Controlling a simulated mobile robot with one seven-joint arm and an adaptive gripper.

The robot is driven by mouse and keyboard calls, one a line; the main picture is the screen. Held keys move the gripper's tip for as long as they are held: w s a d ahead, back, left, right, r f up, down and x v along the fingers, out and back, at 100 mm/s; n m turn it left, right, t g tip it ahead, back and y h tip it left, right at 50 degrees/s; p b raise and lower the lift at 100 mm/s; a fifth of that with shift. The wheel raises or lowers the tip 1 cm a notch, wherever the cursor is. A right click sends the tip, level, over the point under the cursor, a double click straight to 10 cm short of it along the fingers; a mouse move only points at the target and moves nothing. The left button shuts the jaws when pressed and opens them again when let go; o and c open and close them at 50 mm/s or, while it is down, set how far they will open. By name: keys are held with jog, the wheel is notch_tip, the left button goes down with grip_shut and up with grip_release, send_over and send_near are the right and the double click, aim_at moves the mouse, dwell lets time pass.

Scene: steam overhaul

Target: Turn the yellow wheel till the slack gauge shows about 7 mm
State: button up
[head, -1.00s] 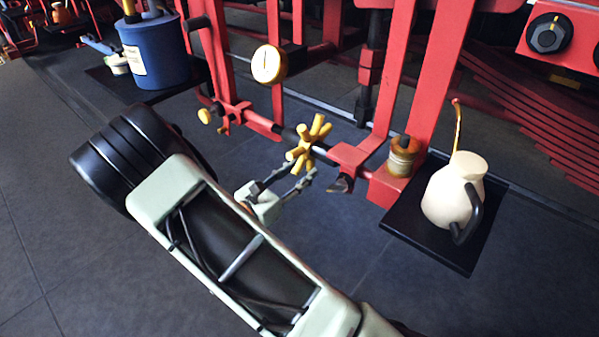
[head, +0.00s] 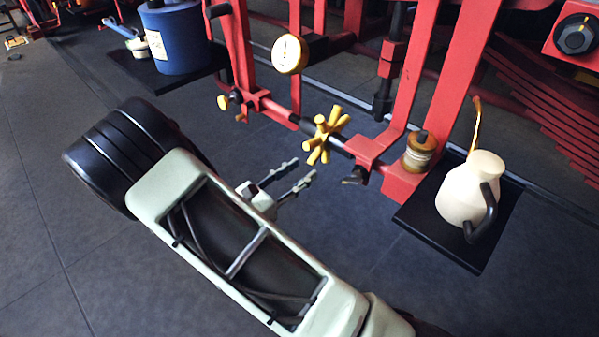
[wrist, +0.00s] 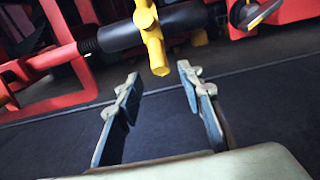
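The yellow wheel (head: 324,135) has several stubby spokes and sits on a dark horizontal rod of the red frame. A round gauge (head: 290,54) with a pale face and yellow rim is mounted above and left of it; its reading is too small to make out. My gripper (head: 303,171) is open and empty, below and left of the wheel, apart from it. In the wrist view my gripper's fingers (wrist: 158,83) are spread, and a spoke of the wheel (wrist: 154,45) hangs down just beyond and between their tips.
A cream jug (head: 466,190) stands on a black shelf (head: 428,229) at the right, beside a brass pot (head: 420,150). A blue bucket (head: 177,38) stands at the back left. Red uprights (head: 410,80) flank the wheel. The floor in front is clear.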

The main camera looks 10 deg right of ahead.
aim_at(310, 145)
notch_tip(310, 145, up, 7)
jog(key=s+a+p, duration=0.1)
jog(key=p, duration=0.3)
jog(key=shift+b+x, duration=0.85)
jog(key=shift+x, duration=1.85)
jog(key=shift+f, duration=0.15)
jog(key=shift+a, duration=0.1)
grip_shut()
